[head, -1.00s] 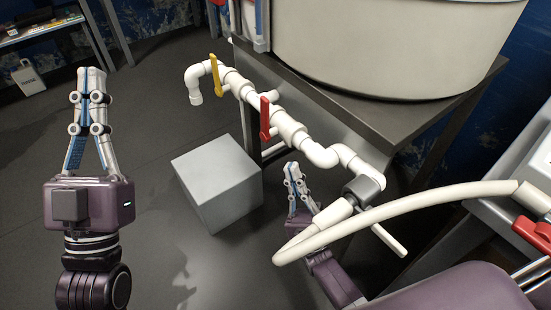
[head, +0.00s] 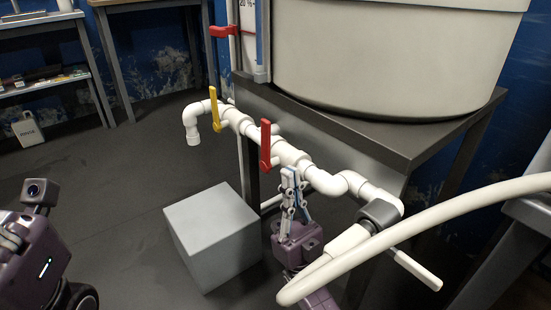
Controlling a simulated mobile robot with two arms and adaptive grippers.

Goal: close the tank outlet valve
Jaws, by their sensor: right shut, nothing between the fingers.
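A white pipe (head: 238,122) runs along the front of the tank stand and carries two lever valves. The yellow handle (head: 215,108) and the red handle (head: 265,145) both stand upright in the picture, across the pipe. I cannot tell which is the tank outlet valve. My right gripper (head: 289,174) points up, shut and empty, with its fingertips just right of the red handle's lower end. I cannot tell whether they touch the handle or pipe.
The large white tank (head: 390,50) stands on a dark stand (head: 400,135). A grey box (head: 212,230) sits on the floor left of my right gripper. A thick white hose (head: 430,225) curves across the right front. Another red handle (head: 222,31) is at the back.

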